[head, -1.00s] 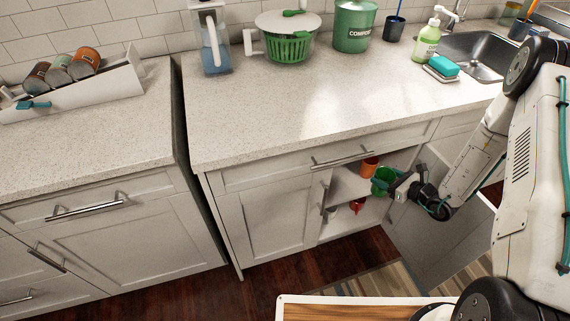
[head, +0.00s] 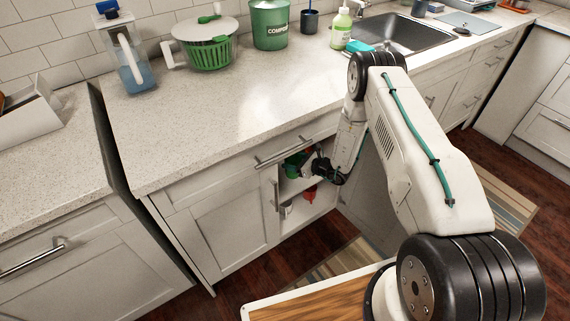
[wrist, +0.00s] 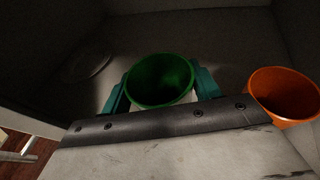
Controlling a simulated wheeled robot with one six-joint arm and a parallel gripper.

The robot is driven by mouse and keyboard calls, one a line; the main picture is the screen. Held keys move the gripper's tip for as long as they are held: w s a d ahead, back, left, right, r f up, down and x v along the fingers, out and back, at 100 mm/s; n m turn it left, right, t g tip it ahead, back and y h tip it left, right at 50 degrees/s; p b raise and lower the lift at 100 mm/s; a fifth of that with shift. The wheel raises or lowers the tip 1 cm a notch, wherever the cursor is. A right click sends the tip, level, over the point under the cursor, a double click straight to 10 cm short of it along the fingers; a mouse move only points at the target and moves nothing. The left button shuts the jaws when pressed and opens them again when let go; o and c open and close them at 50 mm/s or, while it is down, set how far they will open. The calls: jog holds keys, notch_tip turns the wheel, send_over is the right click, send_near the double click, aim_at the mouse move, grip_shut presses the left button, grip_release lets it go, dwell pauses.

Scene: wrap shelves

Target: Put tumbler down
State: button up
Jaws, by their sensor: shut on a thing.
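A green tumbler (wrist: 160,82) stands between the teal fingers of my gripper (wrist: 161,90) in the wrist view. My gripper is shut on it, one finger on each side, and its open mouth shows. In the head view the green tumbler (head: 293,166) is inside the open lower cabinet, at the upper shelf, partly hidden by my wrist. Whether its base touches the shelf cannot be seen.
An orange cup (wrist: 286,94) stands close to the right of the tumbler. A faint round dish-like shape (wrist: 88,66) lies at the left. Below the shelf (head: 292,188) are a red item (head: 309,193) and a white one (head: 287,209). The countertop (head: 220,115) lies above.

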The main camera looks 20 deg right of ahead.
jog(key=shift+w+a, duration=0.6)
jog(key=shift+w, duration=0.1)
jog(key=shift+x, duration=0.85)
jog(key=shift+f, duration=1.45)
jog(key=shift+f, duration=0.15)
jog(key=o, duration=1.1)
jog(key=shift+c, duration=0.2)
